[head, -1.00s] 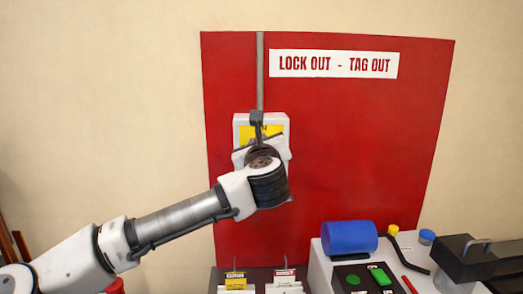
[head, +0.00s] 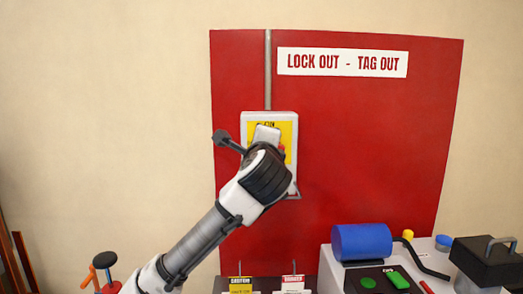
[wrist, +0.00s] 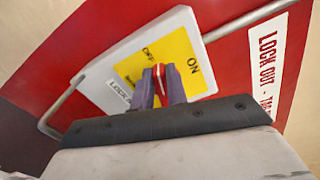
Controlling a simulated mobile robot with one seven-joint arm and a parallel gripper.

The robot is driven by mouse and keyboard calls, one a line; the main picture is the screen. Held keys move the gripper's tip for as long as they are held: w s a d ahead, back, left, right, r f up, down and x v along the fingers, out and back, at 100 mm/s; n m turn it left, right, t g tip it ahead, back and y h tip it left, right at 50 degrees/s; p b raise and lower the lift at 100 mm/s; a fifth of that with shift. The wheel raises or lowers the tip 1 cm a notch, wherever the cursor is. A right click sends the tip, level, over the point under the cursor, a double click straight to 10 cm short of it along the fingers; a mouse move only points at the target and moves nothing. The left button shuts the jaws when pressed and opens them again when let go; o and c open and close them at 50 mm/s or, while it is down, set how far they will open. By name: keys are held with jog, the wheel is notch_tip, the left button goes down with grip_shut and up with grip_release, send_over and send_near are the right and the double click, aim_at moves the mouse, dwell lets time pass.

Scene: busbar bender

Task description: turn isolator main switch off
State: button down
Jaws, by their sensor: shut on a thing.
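The isolator (head: 246,125) is a pale grey box with a yellow plate, mounted on the red board. Its red handle (head: 282,152) shows only as a sliver beside my wrist in the head view. In the wrist view, my gripper (wrist: 158,90) is shut on the red handle (wrist: 159,71), one finger on each side. The yellow plate (wrist: 183,47) carries the word ON to the right of the handle, with smaller lettering to the left. The fingers hide the lower part of the handle, so its exact angle is hard to tell.
The red board (head: 380,140) carries a LOCK OUT - TAG OUT sign (head: 342,62). A conduit (head: 268,70) runs up from the box. Below stand tag holders (head: 292,282), a blue cylinder (head: 362,242) and a control panel with green buttons (head: 368,282). The board's right side is clear.

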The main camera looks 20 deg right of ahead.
jog(key=shift+f+n+b, duration=0.25)
jog(key=shift+n, duration=0.5)
jog(key=shift+f+n+b, duration=0.2)
jog(key=shift+n+b, duration=0.05)
jog(key=shift+n, duration=0.5)
jog(key=shift+a, duration=0.1)
jog(key=c, duration=1.4)
grip_release()
jog(key=b+v, duration=0.3)
jog(key=v, duration=1)
jog(key=shift+s, duration=0.4)
jog(key=shift+a+r, duration=0.1)
